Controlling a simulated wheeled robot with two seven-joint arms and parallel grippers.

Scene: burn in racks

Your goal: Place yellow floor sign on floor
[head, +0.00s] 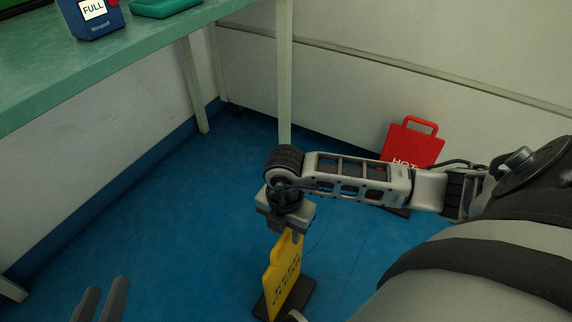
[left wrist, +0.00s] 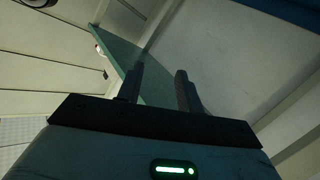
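The yellow floor sign (head: 283,272) has dark lettering and a dark base (head: 301,296). It stands roughly upright, leaning a little, low in the middle of the head view. My right gripper (head: 285,228) points down at the sign's top edge and appears shut on it; the fingertips are mostly hidden. Whether the base touches the blue floor (head: 190,235) is hard to tell. My left gripper (head: 100,302) is at the lower left of the head view, open and empty. Its two spread fingers also show in the left wrist view (left wrist: 160,90).
A red sign (head: 420,140) reading "HOT" leans near the back wall, partly behind my right arm. A green-topped table (head: 130,60) at the upper left carries a blue device (head: 92,18) showing "FULL" and a green tray (head: 165,6). Floor left of the yellow sign is clear.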

